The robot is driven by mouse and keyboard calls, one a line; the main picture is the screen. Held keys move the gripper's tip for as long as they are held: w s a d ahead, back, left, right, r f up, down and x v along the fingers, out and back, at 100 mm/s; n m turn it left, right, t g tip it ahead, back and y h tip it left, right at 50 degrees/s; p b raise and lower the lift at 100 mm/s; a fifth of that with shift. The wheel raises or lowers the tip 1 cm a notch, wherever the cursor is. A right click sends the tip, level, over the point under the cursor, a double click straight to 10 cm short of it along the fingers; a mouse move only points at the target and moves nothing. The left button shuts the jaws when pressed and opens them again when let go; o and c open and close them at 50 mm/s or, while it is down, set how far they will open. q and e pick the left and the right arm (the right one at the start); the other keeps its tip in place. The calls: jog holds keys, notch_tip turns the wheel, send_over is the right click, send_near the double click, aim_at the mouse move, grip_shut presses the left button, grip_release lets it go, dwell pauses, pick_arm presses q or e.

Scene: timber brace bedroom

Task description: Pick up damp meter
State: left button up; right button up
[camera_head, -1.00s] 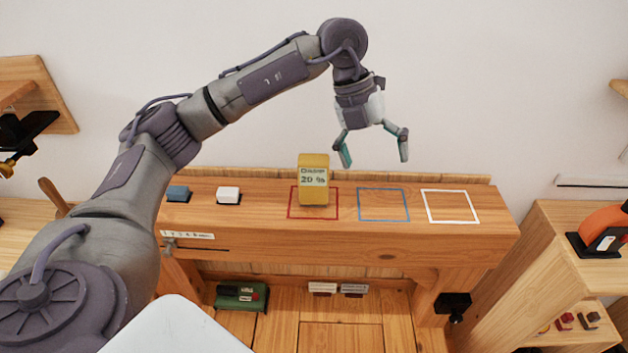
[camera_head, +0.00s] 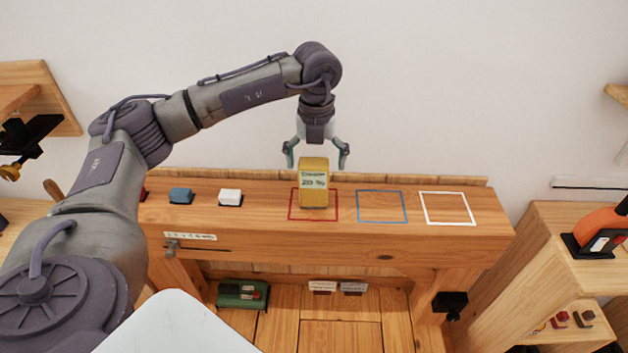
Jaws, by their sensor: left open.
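The damp meter (camera_head: 314,184) is a yellow upright block with a pale display reading "20 %". It stands inside the red square outline (camera_head: 329,216) on the wooden bench (camera_head: 270,237). My left gripper (camera_head: 315,160) is open, pointing down, with its two teal-tipped fingers spread at either side of the meter's top, as seen here. The fingertips show slightly above and outside the meter's top edge, and I cannot tell their exact depth. No contact is visible. My right gripper is not in view.
A blue outline (camera_head: 382,206) and a white outline (camera_head: 447,208) to the right are empty. An orange tool (camera_head: 603,230) stands on the right shelf.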

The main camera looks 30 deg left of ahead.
aim_at(314, 175)
pick_arm(q)
jog(key=f, duration=0.1)
jog(key=f+p, duration=0.1)
jog(key=f, duration=0.1)
jog(key=shift+s+a+f, duration=0.1)
jog(key=shift+a+f, duration=0.2)
jog(key=shift+f, duration=0.3)
jog(key=c, duration=1.3)
jog(key=shift+c, duration=0.2)
jog(key=shift+r, duration=0.2)
